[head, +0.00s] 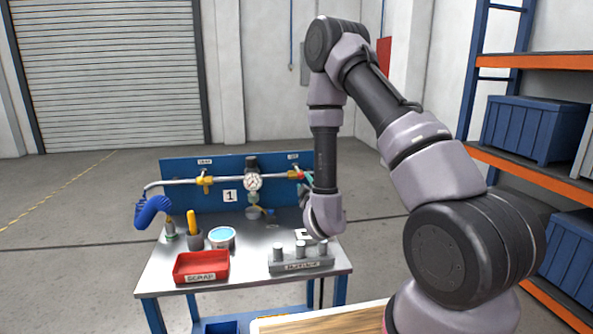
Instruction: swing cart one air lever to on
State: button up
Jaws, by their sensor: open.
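Cart one is the steel-topped bench (160,265) with a blue back panel (180,205) and a white plate marked 1 (230,196). A grey pipe (228,181) runs along the panel. My wrist hangs over the bench's right side, just right of the right lever. My gripper's fingers cannot be made out; the wrist seems to hide them.
A gauge (253,182) sits mid-pipe and a blue hose (152,211) hangs at its left end. A red scrap tray (201,267), a round tin (222,237), a yellow-handled tool (191,222) and a grey block with pegs (301,262) stand on the bench. Shelving (530,66) is at right.

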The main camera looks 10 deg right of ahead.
aim_at(298, 170)
jog(key=w, duration=1)
jog(key=shift+w, duration=0.35)
grip_shut()
dwell(1.0)
